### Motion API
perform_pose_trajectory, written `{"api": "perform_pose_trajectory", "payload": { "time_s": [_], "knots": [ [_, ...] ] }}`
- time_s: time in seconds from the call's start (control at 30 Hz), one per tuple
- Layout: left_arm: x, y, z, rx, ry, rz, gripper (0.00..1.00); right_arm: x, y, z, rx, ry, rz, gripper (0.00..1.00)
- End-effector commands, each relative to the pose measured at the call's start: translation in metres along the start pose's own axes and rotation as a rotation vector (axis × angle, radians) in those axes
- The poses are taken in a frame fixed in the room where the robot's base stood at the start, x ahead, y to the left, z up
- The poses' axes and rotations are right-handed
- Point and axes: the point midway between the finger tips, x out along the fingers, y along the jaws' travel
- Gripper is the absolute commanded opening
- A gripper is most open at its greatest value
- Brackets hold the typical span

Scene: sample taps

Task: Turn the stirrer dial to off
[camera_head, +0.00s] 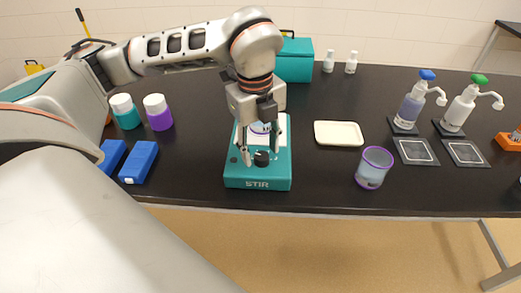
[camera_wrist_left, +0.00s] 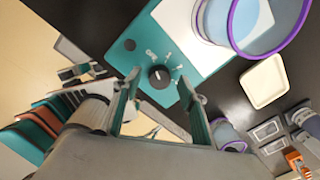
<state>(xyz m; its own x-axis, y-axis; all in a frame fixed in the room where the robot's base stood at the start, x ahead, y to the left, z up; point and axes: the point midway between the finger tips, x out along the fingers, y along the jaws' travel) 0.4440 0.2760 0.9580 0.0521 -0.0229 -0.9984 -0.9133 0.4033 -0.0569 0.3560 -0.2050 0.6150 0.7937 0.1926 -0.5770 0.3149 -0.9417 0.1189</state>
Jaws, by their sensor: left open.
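The teal stirrer (camera_head: 257,183), marked STIR, stands near the table's front edge. Its black round dial (camera_head: 261,158) is on the front panel; in the wrist view the dial (camera_wrist_left: 160,76) has small white marks around it, too small to read surely. Which mark it points to I cannot tell. My left gripper (camera_head: 260,156) reaches down over the panel, open, with its fingertips on either side of the dial. In the wrist view the fingers (camera_wrist_left: 160,82) show gaps beside the dial. My right gripper is not in view.
A purple-rimmed beaker (camera_wrist_left: 240,22) stands on the stirrer's white plate, close behind the gripper. Right of the stirrer are a cream tray (camera_head: 339,134) and another purple-rimmed beaker (camera_head: 373,168). Blue boxes (camera_head: 139,162) lie at the left. The table between is clear.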

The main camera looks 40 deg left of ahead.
Motion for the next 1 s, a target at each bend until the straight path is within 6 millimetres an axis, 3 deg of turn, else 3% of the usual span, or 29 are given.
{"api": "perform_pose_trajectory", "payload": {
  "time_s": [0.3, 0.5, 0.7, 1.0],
  "knots": [
    [-0.065, -0.001, 0.0, 0.0, -0.002, -0.006, 0.42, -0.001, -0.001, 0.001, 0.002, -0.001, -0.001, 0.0],
    [-0.095, -0.001, 0.0, 0.0, -0.001, -0.003, 0.42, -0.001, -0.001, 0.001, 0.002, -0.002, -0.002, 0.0],
    [-0.108, 0.0, 0.0, 0.001, 0.0, -0.002, 0.42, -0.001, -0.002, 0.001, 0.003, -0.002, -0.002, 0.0],
    [-0.108, 0.0, 0.0, 0.0, 0.0, -0.001, 0.42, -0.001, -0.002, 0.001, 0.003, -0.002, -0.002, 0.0]
  ]
}}
